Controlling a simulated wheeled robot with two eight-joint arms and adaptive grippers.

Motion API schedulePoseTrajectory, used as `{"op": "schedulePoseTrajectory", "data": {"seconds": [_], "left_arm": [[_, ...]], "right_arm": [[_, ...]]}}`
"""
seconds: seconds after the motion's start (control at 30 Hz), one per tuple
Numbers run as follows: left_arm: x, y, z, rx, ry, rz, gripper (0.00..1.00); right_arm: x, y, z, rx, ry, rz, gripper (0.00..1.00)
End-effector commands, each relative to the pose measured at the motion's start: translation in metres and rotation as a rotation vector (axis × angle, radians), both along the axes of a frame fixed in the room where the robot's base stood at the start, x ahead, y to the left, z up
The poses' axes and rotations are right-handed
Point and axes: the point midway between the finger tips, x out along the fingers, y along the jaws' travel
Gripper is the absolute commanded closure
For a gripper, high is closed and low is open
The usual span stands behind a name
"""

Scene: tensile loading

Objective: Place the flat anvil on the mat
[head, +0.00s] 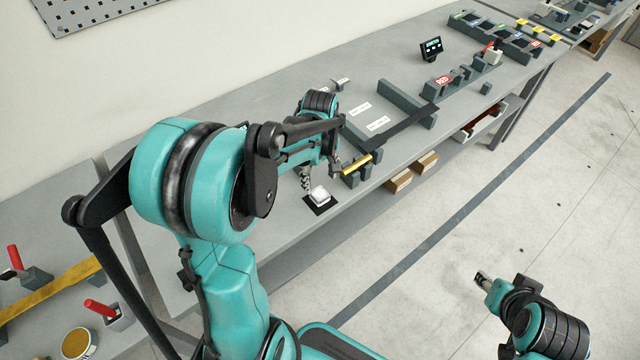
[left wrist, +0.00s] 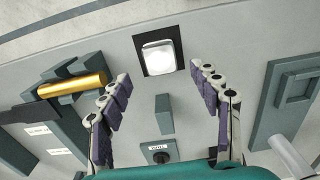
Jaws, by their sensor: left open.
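The flat anvil, seen as a pale, shiny, rounded-square piece (head: 320,194), rests on a small black mat (head: 309,201) near the table's front edge. In the left wrist view the anvil (left wrist: 158,57) lies within the dark border of the mat (left wrist: 141,66). My left gripper (head: 321,174) is over the table just behind and above the anvil. In the left wrist view its two fingers (left wrist: 161,80) are spread wide with nothing between them, and the anvil lies beyond the tips. My right gripper (head: 482,279) is far off over the floor; its finger gap is too small to judge.
A brass cylinder (head: 357,163) lies on dark grey supports right of the mat, close to my left gripper; it also shows in the left wrist view (left wrist: 72,86). Dark grey bars (head: 405,101) and white labels (head: 377,125) lie farther along the bench. Floor in front is clear.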

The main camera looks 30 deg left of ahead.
Motion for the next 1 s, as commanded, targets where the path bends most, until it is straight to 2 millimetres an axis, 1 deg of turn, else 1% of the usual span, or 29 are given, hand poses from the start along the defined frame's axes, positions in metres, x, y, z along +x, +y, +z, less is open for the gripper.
{"op": "schedulePoseTrajectory", "data": {"seconds": [0.03,0.1,0.2,0.37,0.47,0.57,0.67,0.7,0.8,0.9,1.0], "left_arm": [[0.000,0.000,0.015,0.000,0.000,0.000,0.37],[0.000,0.000,0.030,0.000,0.000,0.000,0.37],[0.000,0.000,0.046,0.000,0.000,0.000,0.37],[0.000,0.000,0.061,0.000,-0.001,-0.002,0.37],[-0.004,-0.005,0.069,0.004,-0.018,-0.036,0.37],[-0.015,-0.018,0.080,0.021,-0.074,-0.146,0.37],[-0.033,-0.038,0.094,0.056,-0.163,-0.325,0.37],[-0.042,-0.046,0.099,0.076,-0.204,-0.408,0.37],[-0.063,-0.066,0.107,0.135,-0.304,-0.616,0.37],[-0.082,-0.082,0.110,0.204,-0.394,-0.804,0.37],[-0.096,-0.093,0.109,0.271,-0.465,-0.957,0.37]], "right_arm": [[0.000,0.000,0.007,0.000,0.000,0.000,0.60],[0.000,0.000,0.012,0.000,0.000,0.000,0.60],[0.000,0.000,0.016,0.000,0.000,0.000,0.60],[0.000,0.000,0.020,0.000,0.000,0.000,0.60],[0.000,0.000,0.020,0.000,0.000,0.000,0.60],[0.000,0.000,0.020,0.000,0.000,0.000,0.60],[0.000,0.000,0.020,0.000,0.000,0.000,0.60],[0.000,0.000,0.020,0.000,0.000,0.000,0.60],[0.000,0.000,0.020,0.000,0.000,0.000,0.60],[0.000,0.000,0.020,0.000,0.000,0.000,0.60],[0.000,0.000,0.020,0.000,0.000,0.000,0.60]]}}
